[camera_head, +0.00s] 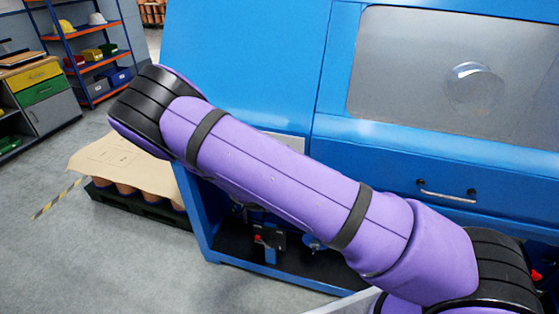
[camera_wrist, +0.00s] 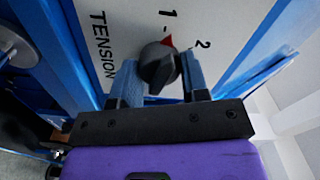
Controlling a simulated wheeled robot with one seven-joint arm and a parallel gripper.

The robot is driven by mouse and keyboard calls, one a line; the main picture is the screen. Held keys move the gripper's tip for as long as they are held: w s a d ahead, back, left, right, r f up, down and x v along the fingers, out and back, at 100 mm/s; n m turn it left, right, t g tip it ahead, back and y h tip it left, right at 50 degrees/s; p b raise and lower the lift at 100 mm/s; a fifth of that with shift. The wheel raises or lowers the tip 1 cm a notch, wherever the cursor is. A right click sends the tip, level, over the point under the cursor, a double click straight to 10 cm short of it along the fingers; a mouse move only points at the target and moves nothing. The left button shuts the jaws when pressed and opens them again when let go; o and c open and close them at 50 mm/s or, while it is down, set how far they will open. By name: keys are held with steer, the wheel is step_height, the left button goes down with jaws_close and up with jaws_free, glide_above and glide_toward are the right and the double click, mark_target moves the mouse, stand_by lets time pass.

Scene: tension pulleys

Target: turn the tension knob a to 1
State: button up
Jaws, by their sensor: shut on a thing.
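In the wrist view, a dark round tension knob (camera_wrist: 158,68) with a red pointer tip sits on a pale panel (camera_wrist: 115,12) marked TENSION, 1 and 2. The red tip points up and slightly right in the picture, closer to the 1 than to the 2. My gripper (camera_wrist: 159,60) has one blue finger on each side of the knob and is shut on it. No letter naming the knob shows. In the head view, my arm covers this area, and both the knob and my gripper are hidden.
The blue machine (camera_head: 250,60) has a window and a drawer handle (camera_head: 447,196) at right. Its open lower bay (camera_head: 235,245) lies behind my arm. A pallet with a cardboard-topped load (camera_head: 125,165) stands at left. Grey floor in front is clear.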

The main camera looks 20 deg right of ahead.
steer(key=shift+n, duration=1.1)
steer(key=o, duration=0.9)
steer(key=v, duration=1.1)
steer(key=shift+w, duration=0.1)
